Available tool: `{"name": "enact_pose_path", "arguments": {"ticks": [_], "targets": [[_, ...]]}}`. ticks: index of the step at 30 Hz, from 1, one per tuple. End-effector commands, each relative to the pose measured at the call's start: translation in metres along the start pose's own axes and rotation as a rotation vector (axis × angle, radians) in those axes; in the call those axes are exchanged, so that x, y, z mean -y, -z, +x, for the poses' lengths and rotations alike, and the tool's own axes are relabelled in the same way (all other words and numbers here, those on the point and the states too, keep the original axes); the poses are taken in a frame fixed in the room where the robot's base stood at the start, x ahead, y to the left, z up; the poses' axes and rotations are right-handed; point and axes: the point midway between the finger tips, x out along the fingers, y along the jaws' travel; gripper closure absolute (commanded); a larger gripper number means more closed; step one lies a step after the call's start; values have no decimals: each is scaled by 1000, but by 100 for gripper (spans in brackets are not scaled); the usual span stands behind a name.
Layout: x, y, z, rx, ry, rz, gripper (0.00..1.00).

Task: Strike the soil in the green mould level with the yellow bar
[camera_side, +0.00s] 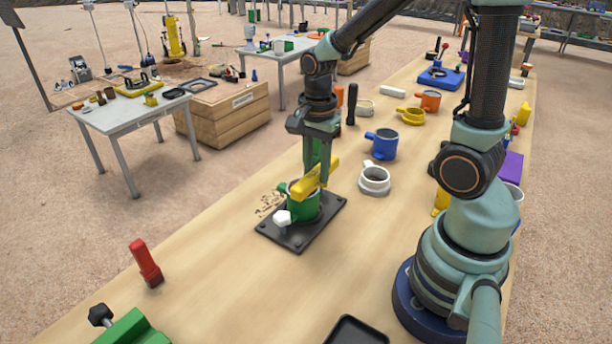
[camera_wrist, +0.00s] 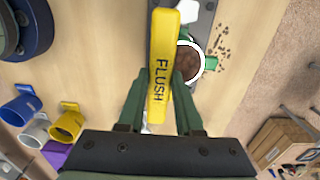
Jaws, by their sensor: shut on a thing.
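The yellow bar (camera_side: 314,179), marked FLUSH in the wrist view (camera_wrist: 160,75), is held between the fingers of my gripper (camera_side: 318,168). In the side view the bar sits tilted at the top of the green mould (camera_side: 304,206); I cannot tell whether it touches the rim. The mould stands on a dark baseplate (camera_side: 326,222). In the wrist view the brown soil (camera_wrist: 187,59) shows inside a pale rim, partly hidden by the bar and the right finger. The bar lies over the left side of the mould's opening there.
Loose soil crumbs (camera_side: 268,204) lie beside the baseplate. A white ring-shaped mould (camera_side: 374,181) and a blue mould (camera_side: 383,144) stand to the right.

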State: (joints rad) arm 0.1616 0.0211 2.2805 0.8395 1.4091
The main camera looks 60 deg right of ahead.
Motion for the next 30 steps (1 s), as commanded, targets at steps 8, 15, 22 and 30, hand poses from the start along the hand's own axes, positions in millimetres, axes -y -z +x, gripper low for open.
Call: {"name": "enact_pose_path", "arguments": {"ticks": [8, 15, 22, 30], "targets": [[0, 0, 10, 0, -2, 0, 100], [0, 0, 21, 0, -2, 0, 100], [0, 0, 25, 0, 0, 0, 100], [1, 0, 25, 0, 0, 0, 100]]}}
